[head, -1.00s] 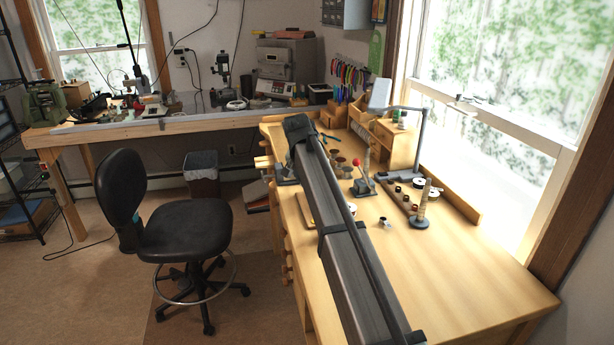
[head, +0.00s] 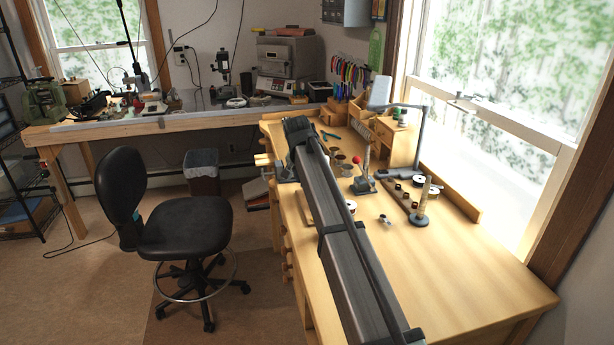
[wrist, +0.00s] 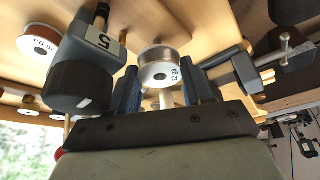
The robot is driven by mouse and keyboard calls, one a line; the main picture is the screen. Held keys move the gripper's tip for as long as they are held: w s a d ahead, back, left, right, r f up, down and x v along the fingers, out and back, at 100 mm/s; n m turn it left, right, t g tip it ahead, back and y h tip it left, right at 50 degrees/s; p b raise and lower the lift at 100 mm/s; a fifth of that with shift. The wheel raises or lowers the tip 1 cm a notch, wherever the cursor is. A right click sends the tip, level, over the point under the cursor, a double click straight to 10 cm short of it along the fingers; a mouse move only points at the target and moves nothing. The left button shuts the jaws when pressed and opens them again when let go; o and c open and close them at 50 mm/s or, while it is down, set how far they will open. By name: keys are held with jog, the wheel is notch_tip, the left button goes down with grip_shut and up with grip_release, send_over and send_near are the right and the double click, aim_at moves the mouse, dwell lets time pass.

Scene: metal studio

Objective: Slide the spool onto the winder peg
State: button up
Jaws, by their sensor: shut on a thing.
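My gripper (wrist: 160,92) shows in the wrist view with its two blue fingers apart. A clear spool (wrist: 168,58) of silvery wire with a white label sits between and just beyond the fingers. A pale stem (wrist: 166,98) stands below it between the fingers; I cannot tell if it belongs to the spool. My fingers hold something there, seemingly the spool. In the head view my arm hides the gripper and held spool. A small device with a red ball (head: 356,159) stands right of my arm; I cannot tell whether it is the winder or make out its peg.
An orange-brown spool (wrist: 40,46) is at left. In the head view, a tapered rod stand (head: 423,203) and small cup (head: 384,219) stand right. The bench's near right is clear.

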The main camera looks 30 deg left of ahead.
jog(key=shift+s+f, duration=0.1)
jog(key=shift+f, duration=0.35)
jog(key=shift+s+d+f, duration=0.1)
jog(key=shift+d+f, duration=0.05)
jog(key=shift+f, duration=0.25)
jog(key=shift+s+d+f, duration=0.4)
jog(key=shift+d+f, duration=0.05)
jog(key=shift+f, duration=0.3)
jog(key=o, duration=1.1)
jog(key=shift+r, duration=0.15)
jog(key=shift+t, duration=0.3)
jog(key=shift+w+a+r+v, duration=0.2)
jog(key=shift+w+v, duration=0.1)
jog(key=shift+v, duration=1.4)
jog(key=shift+w+a+r+v, duration=0.1)
jog(key=shift+w+a+v, duration=0.15)
jog(key=shift+v, duration=1.45)
jog(key=shift+w+a+r+v, duration=0.2)
jog(key=shift+w+v, duration=0.15)
jog(key=shift+v, duration=1.35)
jog(key=shift+w+a, duration=0.15)
